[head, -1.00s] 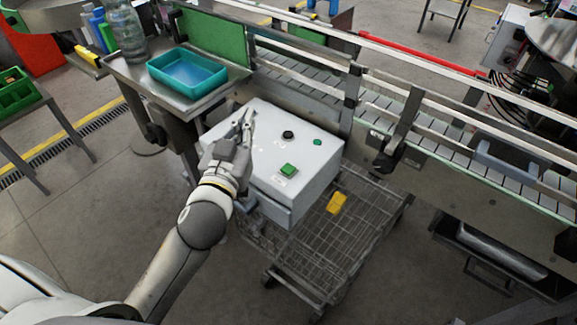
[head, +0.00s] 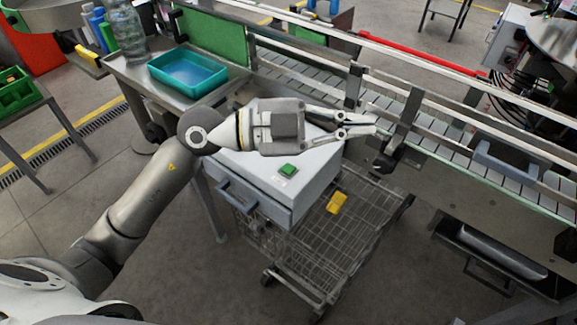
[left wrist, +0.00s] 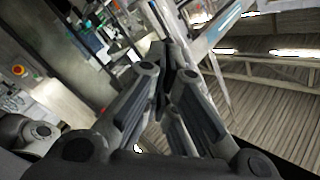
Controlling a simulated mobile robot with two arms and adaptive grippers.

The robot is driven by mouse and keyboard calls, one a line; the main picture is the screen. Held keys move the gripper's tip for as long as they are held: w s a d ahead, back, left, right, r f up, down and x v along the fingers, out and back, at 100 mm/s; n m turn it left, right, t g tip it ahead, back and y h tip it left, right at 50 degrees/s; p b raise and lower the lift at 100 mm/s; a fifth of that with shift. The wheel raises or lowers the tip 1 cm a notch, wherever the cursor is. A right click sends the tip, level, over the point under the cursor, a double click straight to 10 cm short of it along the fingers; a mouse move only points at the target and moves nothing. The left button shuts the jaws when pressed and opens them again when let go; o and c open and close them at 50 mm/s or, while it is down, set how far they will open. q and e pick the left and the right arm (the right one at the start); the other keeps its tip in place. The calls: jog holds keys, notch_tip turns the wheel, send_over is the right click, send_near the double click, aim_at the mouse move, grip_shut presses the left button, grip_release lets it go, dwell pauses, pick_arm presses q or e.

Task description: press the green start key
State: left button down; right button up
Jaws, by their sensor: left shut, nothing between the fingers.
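The green start key (head: 288,170) is a square green button on the top of a white control box (head: 301,188), near its front edge. My left gripper (head: 374,124) is shut and empty. In the head view it lies above the box, pointing right, with its fingertips past the box's right side near the conveyor rail. The key shows just below the gripper body, apart from it. The gripper hides the back part of the box top. In the left wrist view the closed fingers (left wrist: 165,75) show, but I cannot make out the key there. My right gripper is not in view.
The conveyor (head: 460,132) with its metal rails runs along the back right, close to the fingertips. A teal tray (head: 187,72) sits on a steel table at the left. A wire cart (head: 320,250) holding a yellow object (head: 337,203) stands below the box.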

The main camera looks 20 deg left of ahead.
pick_arm(q)
jog(key=w+a+f+n+y, duration=0.4)
jog(key=w+a+f+y, duration=0.2)
jog(key=a+f+y, duration=0.2)
jog(key=a+y, duration=0.2)
jog(key=a, duration=0.1)
jog(key=shift+w+a+f+n+y, duration=0.15)
jog(key=shift+a+f+n+y, duration=0.15)
jog(key=shift+a+y, duration=0.1)
jog(key=shift+d+f, duration=0.1)
jog(key=b, duration=0.6)
send_over(291, 171)
notch_tip(291, 171, down, 8)
jog(key=shift+r, duration=0.25)
jog(key=shift+f+b, duration=0.55)
jog(key=shift+f, duration=0.05)
jog(key=shift+f, duration=0.1)
